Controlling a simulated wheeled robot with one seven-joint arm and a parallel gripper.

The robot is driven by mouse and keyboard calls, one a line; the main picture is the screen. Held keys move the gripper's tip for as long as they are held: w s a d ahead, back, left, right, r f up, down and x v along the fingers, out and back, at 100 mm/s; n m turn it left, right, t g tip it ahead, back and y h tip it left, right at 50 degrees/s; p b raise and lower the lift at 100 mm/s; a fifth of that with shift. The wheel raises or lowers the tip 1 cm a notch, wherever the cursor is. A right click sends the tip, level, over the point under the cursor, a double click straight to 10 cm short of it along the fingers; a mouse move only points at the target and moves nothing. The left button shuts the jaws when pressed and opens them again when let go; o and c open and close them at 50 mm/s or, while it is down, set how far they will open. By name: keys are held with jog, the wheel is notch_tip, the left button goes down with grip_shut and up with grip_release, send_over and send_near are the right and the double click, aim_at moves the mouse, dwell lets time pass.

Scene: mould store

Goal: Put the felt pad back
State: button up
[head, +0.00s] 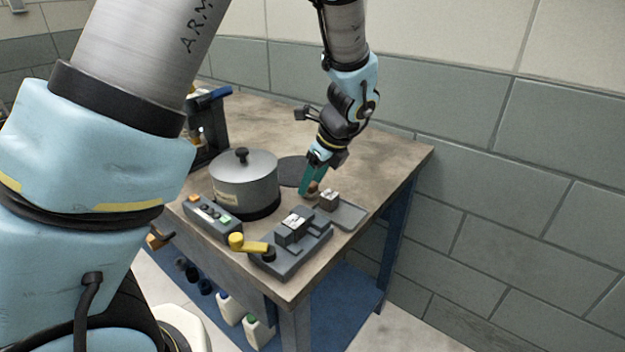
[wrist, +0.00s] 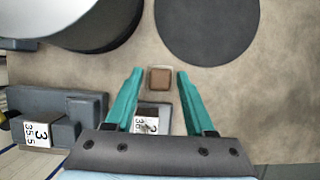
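A small brown square piece with a paler edge, which looks like the felt pad (wrist: 160,79), lies on the bench; it also shows in the head view (head: 312,187), partly hidden by a finger. My gripper (wrist: 159,73) is open, its teal fingers on either side of the brown piece with a gap at each side. In the head view my gripper (head: 311,186) points down at the bench, right of the pot. A small grey block with a numbered label (head: 329,199) sits on a shallow grey tray (head: 349,214), just in front of the brown piece.
A lidded metal pot (head: 245,183) stands left of my gripper. A flat dark round mat (head: 292,171) lies behind the gripper. A grey fixture (head: 287,262) with a yellow-handled lever (head: 247,243) and a control box (head: 212,216) occupy the front. The back right of the bench (head: 385,155) is clear.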

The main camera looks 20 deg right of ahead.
jog(key=shift+o, duration=0.5)
jog(key=shift+d+r, duration=0.1)
jog(key=shift+r, duration=0.2)
jog(key=b+v, duration=0.2)
jog(key=v, duration=0.9)
jog(key=shift+s+r, duration=0.2)
jog(key=shift+r, duration=0.1)
